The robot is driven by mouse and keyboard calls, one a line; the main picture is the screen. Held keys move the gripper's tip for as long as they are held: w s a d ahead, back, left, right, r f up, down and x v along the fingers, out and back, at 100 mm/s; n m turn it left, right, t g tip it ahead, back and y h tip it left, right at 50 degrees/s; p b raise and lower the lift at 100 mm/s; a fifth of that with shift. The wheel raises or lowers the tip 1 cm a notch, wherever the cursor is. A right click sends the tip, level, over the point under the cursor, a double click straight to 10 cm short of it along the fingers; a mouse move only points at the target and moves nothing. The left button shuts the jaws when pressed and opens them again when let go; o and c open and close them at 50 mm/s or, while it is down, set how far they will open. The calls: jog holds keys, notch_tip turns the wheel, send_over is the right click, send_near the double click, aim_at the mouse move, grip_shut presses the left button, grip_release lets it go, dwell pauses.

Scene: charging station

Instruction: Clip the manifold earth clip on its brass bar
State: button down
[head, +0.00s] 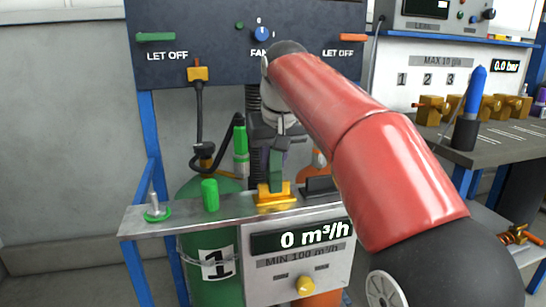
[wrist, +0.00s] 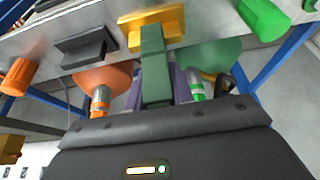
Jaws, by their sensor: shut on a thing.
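A dark green clip (head: 277,165) stands upright above a brass-yellow block (head: 275,195) on the front edge of a grey metal shelf. My gripper (head: 276,142) is shut on the clip's upper part, and my red arm partly hides it. In the wrist view the green clip (wrist: 154,65) runs from between my fingers to the yellow block (wrist: 170,27). Its end overlaps the block there; whether it is seated on it I cannot tell. At the right bench, a brass manifold (head: 470,108) shows with several blocks, partly hidden by a blue-topped handle.
A black block (head: 320,187) sits right of the yellow block, and a green knob (head: 210,195) left of it. A black cable (head: 199,120) hangs from the dark panel (head: 245,50). Green and orange cylinders stand below the shelf (head: 170,212). Clear wall lies at left.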

jog(key=shift+f+b, duration=0.45)
jog(key=shift+f, duration=0.25)
jog(key=c, duration=1.1)
grip_release()
jog(key=shift+r, duration=0.1)
jog(key=p+v, duration=0.2)
jog(key=v, duration=0.5)
jog(key=shift+s+r, duration=0.15)
jog(key=shift+r, duration=0.15)
jog(key=s+d+f+m, duration=0.1)
jog(key=s+d+f, duration=0.5)
jog(key=s+d, duration=0.3)
jog(key=s+d+f, duration=0.2)
jog(key=s+f, duration=0.3)
jog(key=f, duration=0.1)
jog(key=s+d+f+m+t, duration=0.1)
jog(key=s+d+f, duration=0.1)
jog(key=s+f, duration=0.3)
jog(key=s+d+f+m+h, duration=0.1)
jog(key=s+d+f, duration=0.1)
jog(key=s+f, duration=0.3)
jog(key=shift+s+f, duration=0.25)
jog(key=shift+f, duration=1.05)
